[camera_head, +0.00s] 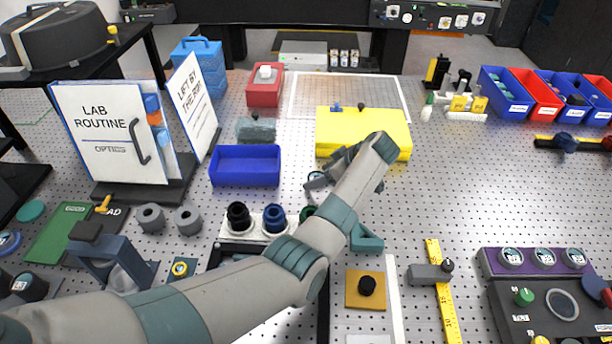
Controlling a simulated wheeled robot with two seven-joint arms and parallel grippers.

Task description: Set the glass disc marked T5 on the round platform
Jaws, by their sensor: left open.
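My left arm reaches in from the lower left across the middle. Its gripper (330,175) hangs just in front of the yellow box, partly hidden by my own wrist; it is open, and I see nothing held in it. Three round pieces with pale labels, (510,258) among them, sit in a purple rack at the right; the labels are too small to read, so I cannot tell whether one is the T5 disc. I cannot make out the round platform for certain; my arm covers part of the middle of the bench. My right gripper is not in view.
A yellow box (335,135) and a blue tray (245,165) stand around my gripper. Black and blue round pieces sit on a white plate (256,231) beside my forearm. A yellow rule (443,290) lies right of it. The perforated bench (460,185) is clear at centre right.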

